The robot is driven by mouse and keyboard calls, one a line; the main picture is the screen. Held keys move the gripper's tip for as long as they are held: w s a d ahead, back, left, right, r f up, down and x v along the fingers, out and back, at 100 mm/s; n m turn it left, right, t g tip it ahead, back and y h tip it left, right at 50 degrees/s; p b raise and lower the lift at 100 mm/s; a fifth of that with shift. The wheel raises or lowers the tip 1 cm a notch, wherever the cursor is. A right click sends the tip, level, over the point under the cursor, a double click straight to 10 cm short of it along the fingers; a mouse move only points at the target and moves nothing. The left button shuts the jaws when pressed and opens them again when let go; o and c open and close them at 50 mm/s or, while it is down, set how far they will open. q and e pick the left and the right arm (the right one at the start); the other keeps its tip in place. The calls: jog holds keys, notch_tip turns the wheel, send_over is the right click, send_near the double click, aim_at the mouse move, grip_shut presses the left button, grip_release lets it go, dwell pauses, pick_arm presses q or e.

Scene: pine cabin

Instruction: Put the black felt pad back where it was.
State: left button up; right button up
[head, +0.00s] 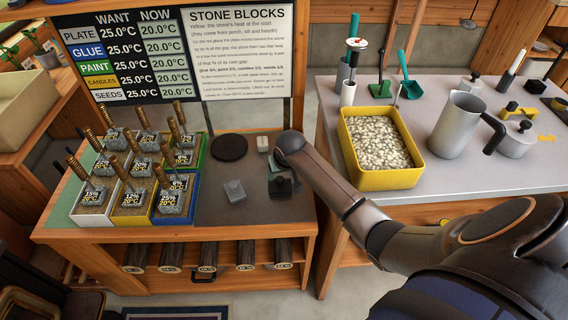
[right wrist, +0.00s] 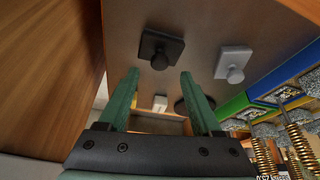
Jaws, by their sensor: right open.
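A black square pad with a round knob (head: 280,186), which looks like the black felt pad, lies on the grey right part of the small wooden table. In the right wrist view the pad (right wrist: 161,47) shows whole, just beyond the fingertips and roughly between their lines. My right gripper (right wrist: 160,74) has its green fingers apart, with nothing between them. In the head view my right wrist partly hides the gripper over the pad. My left gripper is not in view.
Near the pad lie a grey knobbed square (head: 234,191), a flat black disc (head: 229,147) and a small white block (head: 262,144). Crates of stone blocks with coiled handles (head: 167,219) stand left. The right counter holds a yellow pebble tray (head: 389,180) and metal jug (head: 455,125).

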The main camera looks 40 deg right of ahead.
jog(key=d+p+v, duration=0.1)
jog(key=v, duration=0.5)
jog(key=s+a+f+n+t+y, duration=0.2)
jog(key=s+a+f+n, duration=0.1)
jog(key=s+a+f, duration=0.6)
jog(key=s+a+n+t+y, duration=0.1)
jog(key=s+a, duration=0.3)
jog(key=s, duration=0.2)
jog(key=s+a+f+n+t+y, duration=0.1)
jog(key=s+a+n+t, duration=0.1)
jog(key=s+a, duration=0.2)
jog(key=s, duration=0.3)
jog(key=shift+f, duration=0.25)
jog(key=shift+s, duration=0.1)
notch_tip(320, 180, up, 3)
jog(key=p, duration=0.3)
jog(key=shift+r+p, duration=0.2)
jog(key=shift+p, duration=0.15)
